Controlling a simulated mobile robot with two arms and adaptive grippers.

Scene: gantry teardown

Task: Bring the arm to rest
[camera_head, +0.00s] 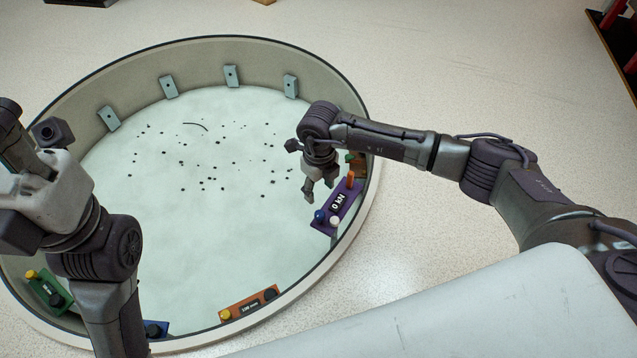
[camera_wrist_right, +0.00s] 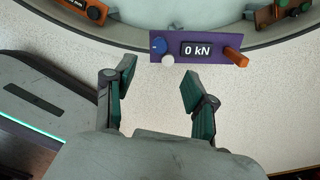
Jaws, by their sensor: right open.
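My right arm reaches in from the right over a large round basin. Its gripper (camera_head: 318,190) hangs near the basin's right inner wall, beside a purple panel (camera_head: 345,206) in that view. In the right wrist view the gripper (camera_wrist_right: 156,88) is open and empty, its two fingers apart with pale speckled floor between them. The purple panel (camera_wrist_right: 172,48) lies beyond the fingertips there and reads "0 kN"; it has a blue knob, a white knob and an orange handle. My left gripper (camera_head: 35,165) is at the left edge; its fingers cannot be made out clearly.
The round basin (camera_head: 225,45) has a pale floor with dark specks and several grey brackets on its far wall. An orange panel (camera_head: 249,303), a green panel (camera_head: 48,290) and a blue panel (camera_head: 157,328) sit along the near rim. The speckled floor right of the basin is clear.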

